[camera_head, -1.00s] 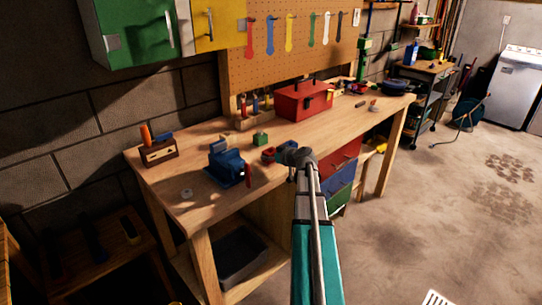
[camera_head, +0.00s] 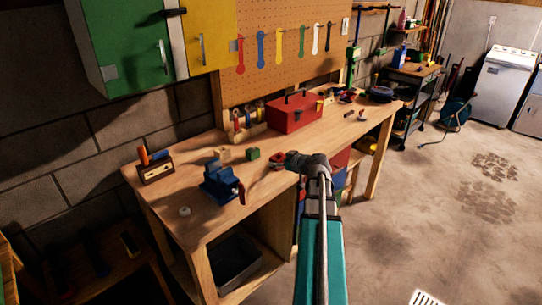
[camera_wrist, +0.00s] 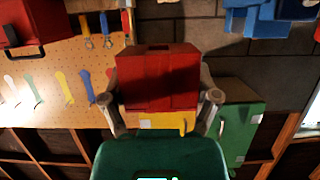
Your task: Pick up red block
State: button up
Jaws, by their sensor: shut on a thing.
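The red block (camera_wrist: 158,78) fills the middle of the wrist view, between the two fingers of my gripper (camera_wrist: 160,100). A finger lies along each side of it, and the gripper is shut on it. In the head view, my gripper (camera_head: 283,161) is over the front part of the workbench, and the red block (camera_head: 275,160) shows at its left end, partly hidden by the fingers. I cannot tell exactly how high the block is above the bench top.
The workbench (camera_head: 203,224) carries a blue vise (camera_head: 220,184), a green block (camera_head: 253,154), a red toolbox (camera_head: 294,114) and a wooden tool holder (camera_head: 156,171). A pegboard (camera_head: 275,40) and wall cabinets (camera_head: 130,45) stand behind. Open floor (camera_head: 440,210) lies at right.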

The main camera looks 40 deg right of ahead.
jog(key=shift+p+v, duration=0.7)
jog(key=shift+v, duration=1.75)
jog(key=shift+a+r, duration=0.15)
jog(key=shift+a, duration=0.05)
